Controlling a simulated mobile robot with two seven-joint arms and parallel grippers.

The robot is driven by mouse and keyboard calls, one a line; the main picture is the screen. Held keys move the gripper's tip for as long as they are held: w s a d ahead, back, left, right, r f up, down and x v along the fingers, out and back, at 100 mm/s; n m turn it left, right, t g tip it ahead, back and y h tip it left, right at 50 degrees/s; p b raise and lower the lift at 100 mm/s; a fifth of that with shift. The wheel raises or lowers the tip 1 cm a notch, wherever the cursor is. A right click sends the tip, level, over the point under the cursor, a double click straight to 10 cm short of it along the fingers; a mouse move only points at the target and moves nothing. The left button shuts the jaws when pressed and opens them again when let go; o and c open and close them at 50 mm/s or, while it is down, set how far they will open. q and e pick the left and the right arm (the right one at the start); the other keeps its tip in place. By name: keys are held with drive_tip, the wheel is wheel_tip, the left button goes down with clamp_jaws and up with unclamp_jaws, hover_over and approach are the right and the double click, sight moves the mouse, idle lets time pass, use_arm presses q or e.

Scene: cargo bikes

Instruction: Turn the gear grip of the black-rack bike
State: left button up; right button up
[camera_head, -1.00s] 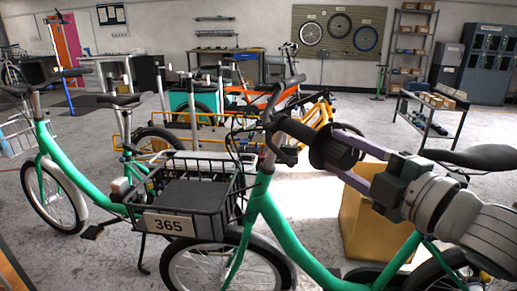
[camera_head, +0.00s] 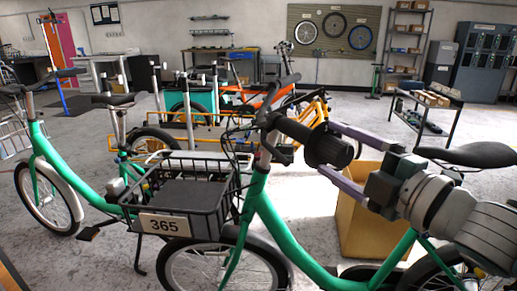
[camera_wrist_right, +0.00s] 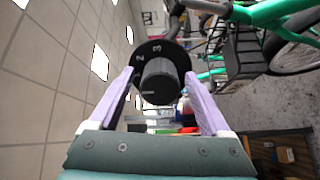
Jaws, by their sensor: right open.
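The green bike with the black front rack (camera_head: 190,195) and number plate 365 (camera_head: 165,224) stands close in front of me. Its black gear grip (camera_head: 325,146) sits at the handlebar end. In the right wrist view the gear grip (camera_wrist_right: 160,80) points end-on at the camera, with a numbered dark disc (camera_wrist_right: 148,52) behind it showing 2 and 3. My right gripper (camera_head: 341,153) has its two purple fingers spread on either side of the grip. In the wrist view a small gap shows between the grip and each finger. My left gripper is not in view.
Another green bike (camera_head: 50,165) stands at the left. A tan box (camera_head: 375,222) is on the floor beneath my right gripper. A black saddle (camera_head: 470,155) is at the right. A trolley (camera_head: 428,112) stands behind, with clear floor before it.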

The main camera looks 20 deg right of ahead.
drive_tip(key=s+d, duration=0.1)
drive_tip(key=s, duration=0.8)
drive_tip(key=shift+s, duration=0.4)
drive_tip(key=shift+d, duration=0.1)
